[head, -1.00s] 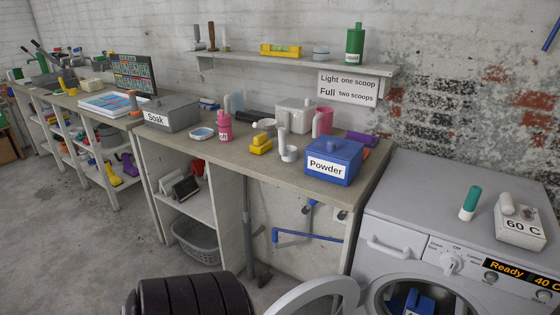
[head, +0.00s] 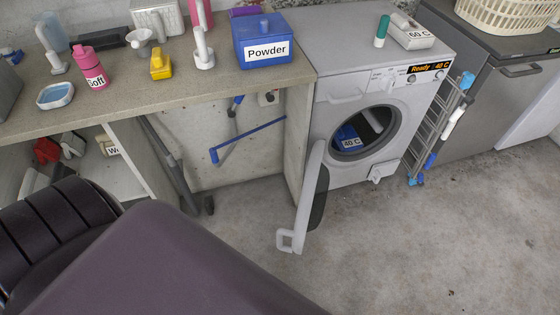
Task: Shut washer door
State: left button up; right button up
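The washer (head: 352,105) is a light grey front loader standing right of the counter, with a lit orange panel reading "Ready 40 C". Its round door (head: 313,190) stands wide open, swung out from the left side of the opening and seen nearly edge-on. A square light grey loop (head: 290,241) shows at the door's near, lower end. The round opening (head: 386,145) is uncovered. Inside the drum is a blue thing (head: 346,134) with a "40 C" label. Neither of my grippers is in view. Nothing touches the door.
The counter (head: 205,92) holds a blue "Powder" box (head: 263,42), a pink "Soft" bottle (head: 90,68) and a yellow item (head: 161,65). A green-capped bottle (head: 381,31) stands on the washer. A drying rack (head: 440,125) leans at its right. Floor (head: 400,240) before the washer is clear.

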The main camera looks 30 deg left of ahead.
aim_at(316, 181)
jog(key=j+z, duration=0.1)
jog(key=j, duration=0.45)
jog(key=k+j+z, duration=0.1)
jog(key=j, duration=0.45)
jog(key=j+z, duration=0.1)
jog(key=j, duration=0.5)
